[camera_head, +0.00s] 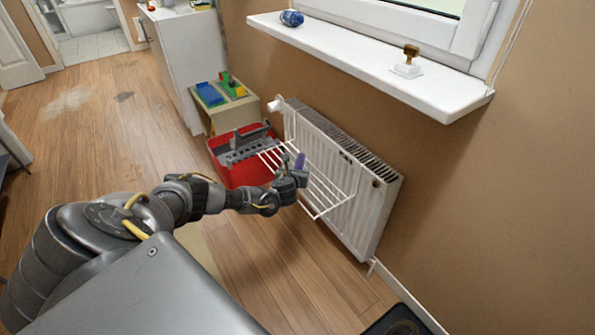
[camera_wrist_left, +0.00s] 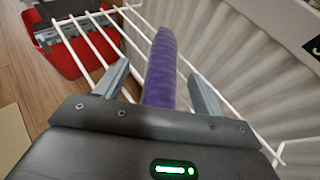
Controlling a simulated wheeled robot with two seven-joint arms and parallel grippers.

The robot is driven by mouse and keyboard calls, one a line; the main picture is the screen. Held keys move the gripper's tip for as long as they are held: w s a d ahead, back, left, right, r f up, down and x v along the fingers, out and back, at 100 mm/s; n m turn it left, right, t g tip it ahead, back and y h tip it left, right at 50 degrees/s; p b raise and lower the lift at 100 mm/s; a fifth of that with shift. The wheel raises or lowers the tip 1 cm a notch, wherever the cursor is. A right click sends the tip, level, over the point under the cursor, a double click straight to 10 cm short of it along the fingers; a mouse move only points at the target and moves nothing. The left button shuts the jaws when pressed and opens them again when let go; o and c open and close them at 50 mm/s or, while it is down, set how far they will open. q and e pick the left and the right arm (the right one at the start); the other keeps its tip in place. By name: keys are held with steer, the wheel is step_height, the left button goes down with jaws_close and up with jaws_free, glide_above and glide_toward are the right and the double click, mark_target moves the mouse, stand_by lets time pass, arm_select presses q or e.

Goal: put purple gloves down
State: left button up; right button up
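The purple gloves (camera_head: 300,161) show as a small purple patch at my left gripper, by the white wire rack (camera_head: 322,212) on the radiator. In the left wrist view the purple gloves (camera_wrist_left: 161,62) are a long narrow purple shape between the two fingers, lying over the rack's wires (camera_wrist_left: 88,42). My left gripper (camera_wrist_left: 159,69) is open, with a visible gap between each finger and the purple shape. It also shows in the head view (camera_head: 293,163), over the rack. The gloves' lower end is hidden behind the gripper body. My right gripper is not in view.
The white radiator (camera_head: 365,215) stands behind the rack, under a window sill (camera_head: 440,95) with a blue item (camera_head: 291,18) and a stamp-like item (camera_head: 408,62). A red crate (camera_head: 222,172) stands left of the rack. Wooden floor (camera_head: 285,285) in front is clear.

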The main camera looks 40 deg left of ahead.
arm_select(q)
steer(key=shift+r, duration=0.15)
steer(key=p+v, duration=0.4)
steer(key=v, duration=0.8)
steer(key=s+d+f+n+g+h, duration=0.1)
steer(key=s+d+f+n+h, duration=0.2)
steer(key=d, duration=0.4)
steer(key=s+d+f+n+g+h, duration=0.1)
steer(key=s+d+f+n, duration=0.15)
steer(key=d+n, duration=0.4)
steer(key=s+d+f+n+g+h, duration=0.1)
steer(key=s+d+n+h, duration=0.2)
steer(key=d, duration=0.6)
steer(key=s+f+n+g, duration=0.3)
steer(key=s+f+n, duration=0.4)
steer(key=s, duration=0.4)
steer(key=s+f+n+g, duration=0.3)
steer(key=s+f+n, duration=0.4)
steer(key=s, duration=0.5)
steer(key=shift+a+f+n+y, duration=0.25)
steer(key=shift+a+n+y, duration=0.05)
steer(key=shift+n, duration=0.65)
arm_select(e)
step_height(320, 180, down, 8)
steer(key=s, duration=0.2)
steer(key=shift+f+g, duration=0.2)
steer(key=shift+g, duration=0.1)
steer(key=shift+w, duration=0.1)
